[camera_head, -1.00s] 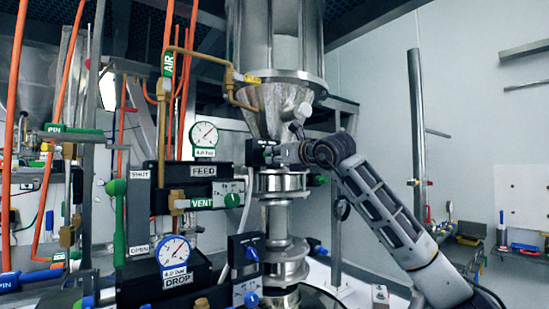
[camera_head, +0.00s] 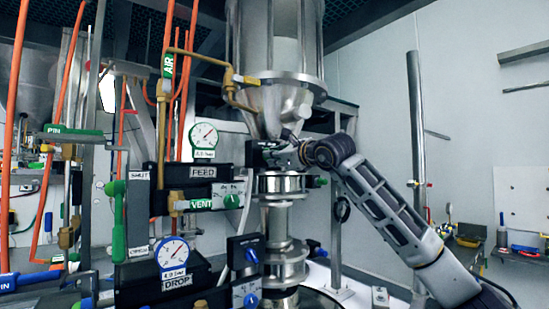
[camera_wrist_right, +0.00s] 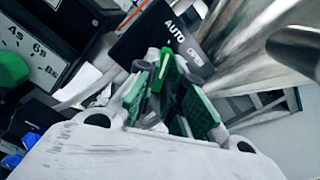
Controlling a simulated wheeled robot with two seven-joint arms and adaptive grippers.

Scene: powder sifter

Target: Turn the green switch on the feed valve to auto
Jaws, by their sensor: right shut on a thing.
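The feed valve's small black switch box (camera_head: 262,154) sits below the steel cone of the hopper. In the right wrist view the box (camera_wrist_right: 140,42) carries the white word AUTO and a second label beside it. The green switch (camera_wrist_right: 165,60) stands out from the box, between my right fingertips. My right gripper (camera_head: 291,150) reaches the box from the right. In the wrist view the right gripper (camera_wrist_right: 164,70) is shut on the green switch. The switch's exact angle is hard to tell. In the head view my gripper hides the switch. My left gripper is not in view.
The black FEED panel (camera_head: 203,171) with its gauge (camera_head: 204,136) stands left of the box. Below are the VENT valve (camera_head: 197,204), the DROP gauge (camera_head: 172,253) and a blue-knobbed box (camera_head: 243,251). A steel post (camera_head: 418,130) rises behind my right arm.

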